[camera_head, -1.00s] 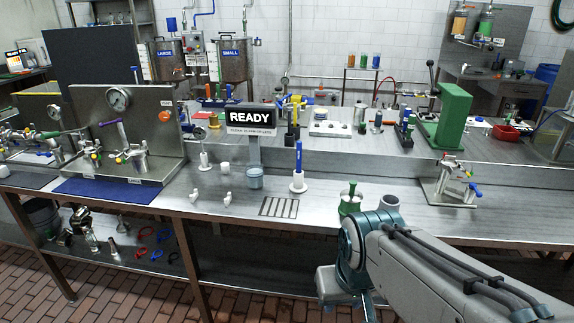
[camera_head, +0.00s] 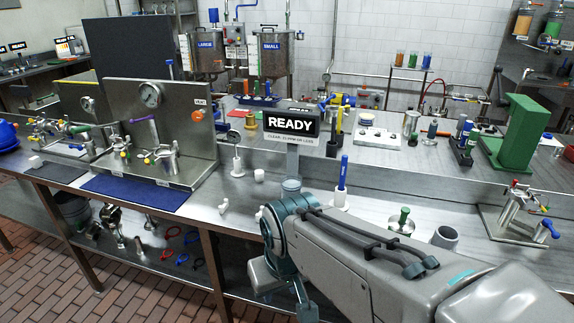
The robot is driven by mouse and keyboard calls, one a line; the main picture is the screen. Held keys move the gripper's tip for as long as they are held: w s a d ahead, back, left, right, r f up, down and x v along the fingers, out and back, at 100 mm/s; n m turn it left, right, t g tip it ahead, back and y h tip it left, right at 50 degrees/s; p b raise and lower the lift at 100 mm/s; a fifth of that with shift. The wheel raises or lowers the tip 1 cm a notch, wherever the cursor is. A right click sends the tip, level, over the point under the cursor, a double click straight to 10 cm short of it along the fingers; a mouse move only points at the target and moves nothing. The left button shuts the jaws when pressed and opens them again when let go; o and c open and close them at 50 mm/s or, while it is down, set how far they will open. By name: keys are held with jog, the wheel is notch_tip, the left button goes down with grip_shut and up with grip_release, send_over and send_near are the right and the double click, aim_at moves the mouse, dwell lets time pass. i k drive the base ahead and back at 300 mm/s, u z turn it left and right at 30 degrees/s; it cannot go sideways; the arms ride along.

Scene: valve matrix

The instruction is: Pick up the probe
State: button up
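A blue stick-like tool, which looks like the probe (camera_head: 343,172), stands upright in a white round base (camera_head: 340,200) on the steel bench. It is just right of the READY display (camera_head: 290,124). No label confirms that it is the probe. My arm crosses the lower right in front of the bench, and its grey-teal joint is left of and below the blue tool. My gripper is not in view, so its fingers cannot be seen. The arm hides the slotted patch of bench in front of the blue tool.
A green-knobbed part (camera_head: 402,222) and grey cup (camera_head: 445,237) stand right of the blue tool, close behind my arm. A gauge panel (camera_head: 152,120) and blue mat (camera_head: 135,191) are at left. A valve stand (camera_head: 515,213) is at right. A lower shelf holds loose parts.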

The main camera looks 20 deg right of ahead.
aim_at(342, 177)
jog(key=z, duration=0.1)
jog(key=i, duration=0.65)
jog(key=z, duration=0.9)
jog(key=i, duration=0.4)
jog(key=z, duration=0.35)
